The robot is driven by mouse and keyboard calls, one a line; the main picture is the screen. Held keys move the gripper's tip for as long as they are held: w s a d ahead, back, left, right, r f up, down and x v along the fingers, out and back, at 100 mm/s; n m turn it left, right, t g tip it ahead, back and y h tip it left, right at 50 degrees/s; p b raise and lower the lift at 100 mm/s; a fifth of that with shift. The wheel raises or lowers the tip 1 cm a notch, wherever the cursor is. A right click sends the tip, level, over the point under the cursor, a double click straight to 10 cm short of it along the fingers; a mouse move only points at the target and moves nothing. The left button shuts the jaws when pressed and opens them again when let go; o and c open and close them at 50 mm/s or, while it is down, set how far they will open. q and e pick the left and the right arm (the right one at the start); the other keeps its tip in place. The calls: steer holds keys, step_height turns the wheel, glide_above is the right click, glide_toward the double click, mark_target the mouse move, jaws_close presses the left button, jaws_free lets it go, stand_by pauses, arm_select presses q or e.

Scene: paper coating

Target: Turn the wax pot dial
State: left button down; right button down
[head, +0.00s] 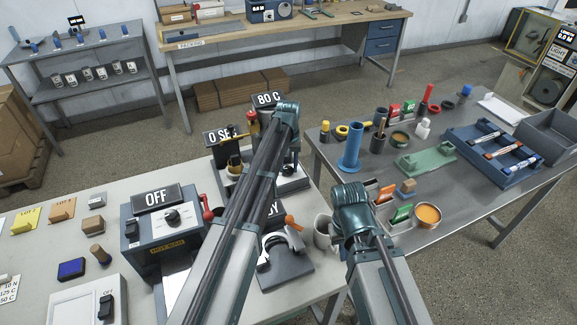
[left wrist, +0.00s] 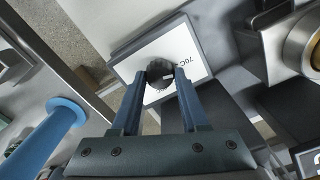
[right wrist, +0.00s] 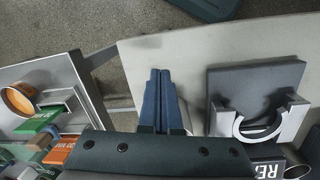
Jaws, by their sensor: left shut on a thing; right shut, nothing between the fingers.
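The wax pot (head: 292,158) stands at the back right of the light table, under a sign reading 80 C (head: 267,99); my left arm hides much of it. Its black round dial (left wrist: 160,73) sits on a white panel (left wrist: 197,68) with an upside-down 70C mark. My left gripper (left wrist: 163,76) is shut on the dial, one finger on each side; the head view hides its fingertips. My right gripper (right wrist: 159,75) is shut and empty, above the front right edge of the light table.
A grey cradle-like stand (head: 287,268) and a white mug (head: 322,234) are near my right gripper. A dark machine with an OFF sign (head: 157,198) stands left. The metal table (head: 455,205) at right holds a blue spool (head: 350,150) and several cups.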

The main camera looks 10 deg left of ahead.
mark_target(289, 168)
arm_select(q)
steer(key=shift+c, duration=2.1)
jaws_free()
steer(key=shift+r, duration=0.1)
step_height(289, 168, up, 14)
steer(key=p, duration=1.4)
steer(key=shift+f, duration=0.2)
arm_select(e)
step_height(289, 168, up, 14)
steer(key=shift+f, duration=0.15)
arm_select(q)
steer(key=s+d+f+m+b, duration=0.2)
steer(key=s+d, duration=0.1)
steer(key=s, duration=0.7)
steer(key=s+d+f+m+b, duration=0.1)
steer(key=s+d+f+b, duration=0.2)
steer(key=s, duration=0.7)
steer(key=s+d+f+m+y+b, duration=0.1)
steer(key=s+d+f+m+b, duration=0.1)
steer(key=s, duration=0.7)
steer(key=shift+s+d+f+m+b, duration=0.3)
steer(key=shift+s+d+f+b, duration=0.15)
steer(key=shift+b, duration=0.15)
arm_select(e)
step_height(289, 168, down, 8)
